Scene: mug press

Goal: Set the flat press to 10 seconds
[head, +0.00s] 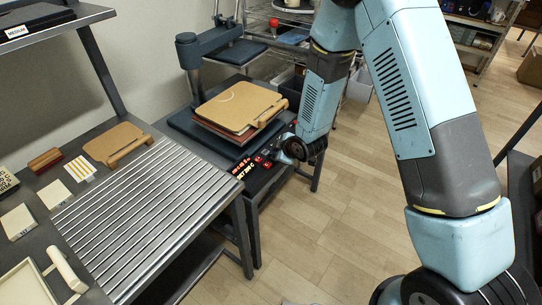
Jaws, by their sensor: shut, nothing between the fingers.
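The flat press (190,52) stands at the centre back, with a dark column and arm over a flat dark base. My arm comes down from the upper right, and my gripper (283,157) is at the panel's right end. Its fingers are small and dark here and look shut and empty. I cannot tell whether they touch the panel. My gripper and wrist hide part of the panel's right side.
A ribbed metal rack (146,222) fills the table at left, with a tan board (117,143) and small cards behind it. A shelf (60,28) labelled MEDIUM overhangs the upper left. Wire shelving (275,30) stands behind. Wooden floor (330,235) is open at centre right.

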